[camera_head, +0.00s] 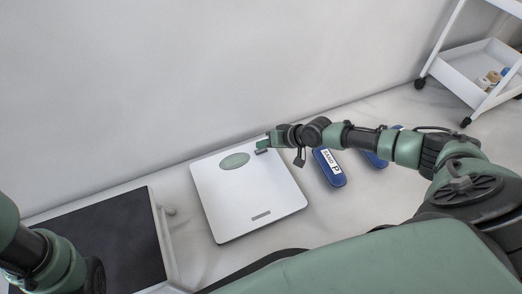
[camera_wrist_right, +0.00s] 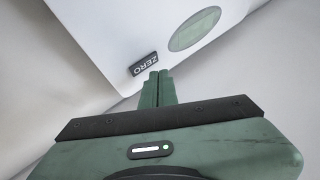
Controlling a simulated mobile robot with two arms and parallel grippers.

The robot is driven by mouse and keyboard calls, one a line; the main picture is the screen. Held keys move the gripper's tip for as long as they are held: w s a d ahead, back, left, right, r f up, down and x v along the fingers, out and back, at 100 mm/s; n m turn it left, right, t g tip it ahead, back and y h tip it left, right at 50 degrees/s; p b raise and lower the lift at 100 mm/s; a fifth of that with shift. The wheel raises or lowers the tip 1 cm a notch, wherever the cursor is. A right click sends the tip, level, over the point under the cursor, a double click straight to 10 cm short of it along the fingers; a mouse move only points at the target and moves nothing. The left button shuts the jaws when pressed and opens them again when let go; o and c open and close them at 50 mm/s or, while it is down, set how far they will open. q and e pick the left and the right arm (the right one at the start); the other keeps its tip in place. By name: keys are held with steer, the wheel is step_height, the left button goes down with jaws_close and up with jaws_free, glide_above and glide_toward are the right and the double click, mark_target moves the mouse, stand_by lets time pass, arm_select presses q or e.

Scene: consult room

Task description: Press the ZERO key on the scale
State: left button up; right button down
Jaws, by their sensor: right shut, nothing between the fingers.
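The white scale (camera_head: 246,200) lies flat on the floor with an oval greenish display (camera_head: 234,161), which also shows in the wrist view (camera_wrist_right: 195,28). The dark ZERO key (camera_wrist_right: 144,64) is near the scale's edge beside the display; in the head view the key (camera_head: 261,151) is small and sits by the fingertips. My right gripper (camera_head: 267,143) is shut and empty. In the wrist view its fingertips (camera_wrist_right: 157,76) are close beside the key's edge; I cannot tell whether they touch it. My left gripper is out of view; only part of my left arm shows.
A dark mat or platform (camera_head: 95,240) with a pale frame lies to the left. Blue labelled objects (camera_head: 329,168) lie right of the scale, beneath my right arm. A white wheeled cart (camera_head: 470,75) stands at the top right. The wall runs close behind the scale.

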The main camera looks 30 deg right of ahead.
mark_target(263, 152)
stand_by(0.5)
steer(key=shift+f+b, duration=0.3)
steer(key=shift+f, duration=0.1)
steer(key=shift+f, duration=0.3)
stand_by(0.5)
steer(key=shift+r+p, duration=0.55)
steer(key=shift+r, duration=0.15)
step_height(263, 152, up, 5)
steer(key=p, duration=0.5)
steer(key=shift+r, duration=0.1)
stand_by(0.5)
